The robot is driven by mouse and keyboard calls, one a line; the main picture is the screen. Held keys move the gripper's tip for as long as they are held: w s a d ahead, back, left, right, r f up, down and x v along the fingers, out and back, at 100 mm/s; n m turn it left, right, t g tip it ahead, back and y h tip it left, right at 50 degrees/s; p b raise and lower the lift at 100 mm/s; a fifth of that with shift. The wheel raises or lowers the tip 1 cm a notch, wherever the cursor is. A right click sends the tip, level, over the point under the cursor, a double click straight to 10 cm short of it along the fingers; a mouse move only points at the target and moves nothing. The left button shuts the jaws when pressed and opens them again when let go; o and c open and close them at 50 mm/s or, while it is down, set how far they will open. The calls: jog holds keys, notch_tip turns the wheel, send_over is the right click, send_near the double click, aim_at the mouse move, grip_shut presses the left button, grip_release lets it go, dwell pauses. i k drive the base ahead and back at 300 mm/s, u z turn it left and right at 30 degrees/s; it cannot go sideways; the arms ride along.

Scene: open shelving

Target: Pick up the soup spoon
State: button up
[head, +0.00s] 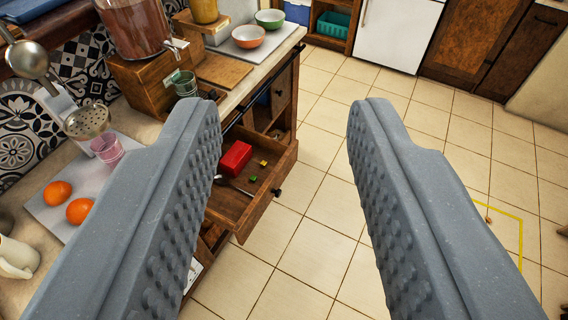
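My gripper (284,112) is open and empty, its two grey ridged fingers wide apart in the foreground. An open wooden drawer (262,205) sticks out from the counter, below and beyond the left finger. In it lies a thin silver utensil (236,187), which looks like a spoon; its left end is partly hidden by the left finger. It lies in front of a red box (235,157). Small green and yellow cubes lie to its right. The gripper is well above and apart from the drawer.
The counter at left holds a drink dispenser (135,28), a green cup (185,84), bowls, oranges (80,211) and a pink glass (107,149). A ladle (28,60) and skimmer (87,121) hang above it. Tiled floor (325,225) at the centre and right is mostly clear.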

aim_at(219, 179)
jog(key=i, duration=0.4)
jog(key=u, duration=0.4)
jog(key=k, duration=1)
jog(key=u, duration=0.15)
jog(key=i, duration=1.2)
jog(key=z, duration=0.5)
jog(key=i, duration=0.4)
jog(key=z, duration=0.35)
